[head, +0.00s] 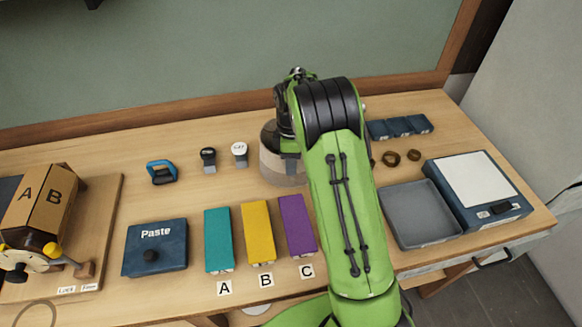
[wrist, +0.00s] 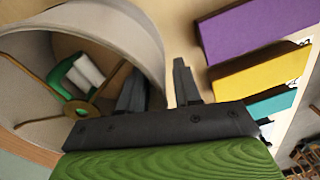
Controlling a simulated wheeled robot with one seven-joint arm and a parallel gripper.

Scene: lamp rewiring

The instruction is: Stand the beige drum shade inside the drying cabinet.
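The beige drum shade (head: 276,168) stands on the workbench behind my arm, partly hidden by it in the head view. In the wrist view the shade (wrist: 128,22) shows its open end, with brass-coloured spokes inside and a green and white thing visible through it. My gripper (wrist: 158,88) has its two dark fingers apart. One finger is inside the shade and the other is outside, with the shade's wall between them. I see no clear grip on the wall. The drying cabinet cannot be made out in either view.
The workbench holds a Paste box (head: 155,248), teal (head: 218,240), yellow (head: 257,232) and purple (head: 297,225) blocks close in front of the shade. Two small stamps (head: 240,153) stand to its left. A grey tray (head: 420,215) and a scale (head: 476,190) are at right.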

